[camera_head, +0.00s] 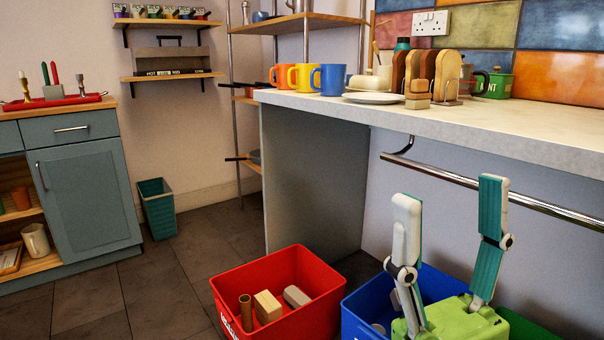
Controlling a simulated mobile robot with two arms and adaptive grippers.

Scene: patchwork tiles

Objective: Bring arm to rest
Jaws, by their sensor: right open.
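My right gripper (450,205) is in the lower right, with its two white and teal fingers pointing up and spread wide apart. It is open and nothing is between the fingers. Its green body covers part of a blue bin (359,307) on the floor behind it. The fingers stand in front of the wall below the counter, near a metal rail. My left gripper is not in view.
A red bin (321,325) holding several blocks stands left of the blue bin. The white counter (514,121) carries mugs (328,80), a plate (373,98) and a toast rack. A metal rail (523,207) runs beneath it.

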